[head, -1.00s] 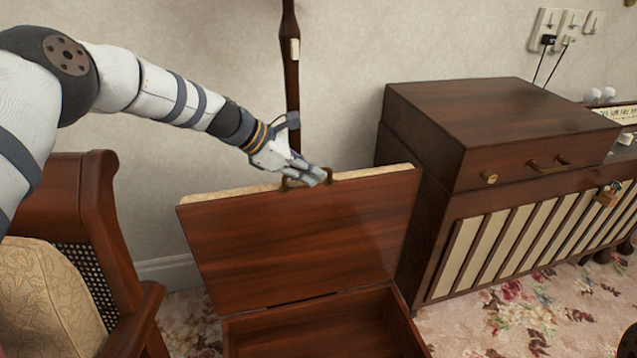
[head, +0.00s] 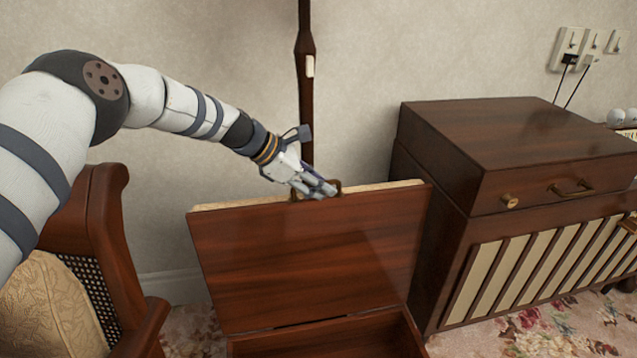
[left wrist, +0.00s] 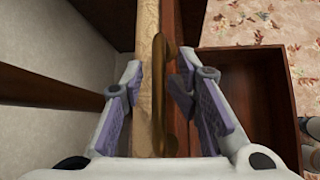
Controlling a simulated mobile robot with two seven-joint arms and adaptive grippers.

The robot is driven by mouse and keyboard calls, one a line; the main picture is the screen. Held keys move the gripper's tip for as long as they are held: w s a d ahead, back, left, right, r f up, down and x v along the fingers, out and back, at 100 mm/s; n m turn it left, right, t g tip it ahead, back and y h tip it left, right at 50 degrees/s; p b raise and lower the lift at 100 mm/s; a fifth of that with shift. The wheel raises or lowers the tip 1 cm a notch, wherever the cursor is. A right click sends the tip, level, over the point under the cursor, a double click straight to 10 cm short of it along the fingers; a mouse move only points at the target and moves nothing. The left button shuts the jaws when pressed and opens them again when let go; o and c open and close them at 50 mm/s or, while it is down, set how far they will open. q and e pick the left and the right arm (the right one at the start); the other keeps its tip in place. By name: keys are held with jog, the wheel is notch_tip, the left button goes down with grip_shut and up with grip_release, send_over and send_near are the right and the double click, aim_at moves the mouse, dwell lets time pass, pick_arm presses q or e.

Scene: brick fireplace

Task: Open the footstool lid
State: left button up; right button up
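The footstool lid (head: 310,255) stands raised and nearly upright, its wooden underside toward me. Its pale cushioned side shows along the top edge and in the left wrist view (left wrist: 147,50). The open wooden box of the footstool (head: 330,340) is below it, and also shows in the left wrist view (left wrist: 250,75). A brass handle (left wrist: 160,95) is on the lid's edge. My left gripper (head: 328,190) is at this handle. In the left wrist view its fingers are spread on either side of the handle and lid edge, with gaps showing. My right gripper is not in view.
A wooden chair (head: 90,230) with a patterned cushion stands at the left. A dark wooden cabinet (head: 520,150) stands close to the lid's right. A wooden pole (head: 306,90) and the wall are behind the lid. Floral carpet (head: 520,330) shows at the lower right.

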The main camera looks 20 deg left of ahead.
pick_arm(q)
jog(key=shift+f, duration=0.15)
jog(key=v, duration=1.2)
jog(key=shift+d, duration=0.1)
jog(key=s+d+f+m+g+y+p, duration=0.2)
jog(key=s+d+f+m+g, duration=0.15)
jog(key=s+f, duration=0.7)
jog(key=s+d+f+m+g+y+p, duration=0.15)
jog(key=s+f+m, duration=0.35)
jog(key=s+f, duration=0.55)
jog(key=s+d+f+m+g+y+p, duration=0.1)
jog(key=s+m, duration=0.6)
jog(key=s, duration=0.9)
jog(key=s+d+f+m+g+y+p, duration=0.1)
jog(key=s+m, duration=0.7)
jog(key=s, duration=0.8)
jog(key=shift+d+g+y+p, duration=0.45)
jog(key=shift+g+y+p, duration=0.2)
jog(key=shift+g, duration=0.15)
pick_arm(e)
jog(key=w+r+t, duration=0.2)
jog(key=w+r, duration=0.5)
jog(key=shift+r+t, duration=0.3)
